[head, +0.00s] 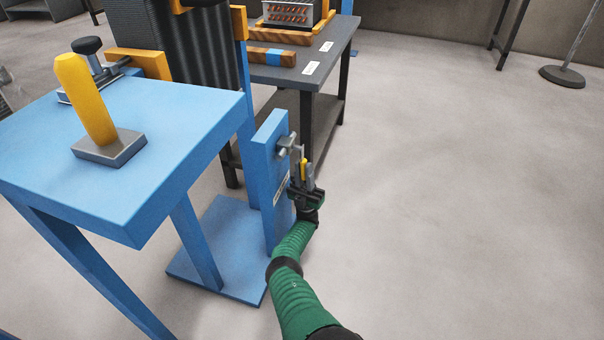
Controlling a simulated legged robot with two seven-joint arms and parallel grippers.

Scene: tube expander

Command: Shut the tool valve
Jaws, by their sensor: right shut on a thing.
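The tool valve (287,146) is a small grey metal fitting on the upper part of a blue upright post (266,190). A yellow handle (304,169) hangs roughly upright beside it, on the post's right side. My right gripper (304,176), on the green arm, reaches up from below. Its dark fingers are shut around the yellow handle and hide part of it. A white label on the post is partly covered by the gripper. My left gripper is not in view.
A blue table (165,150) with a yellow peg (86,100) on a grey block stands at left. A dark workbench (325,60) with wooden pieces and a perforated box stands behind the post. A post with a round base (562,77) is far right. The floor at right is clear.

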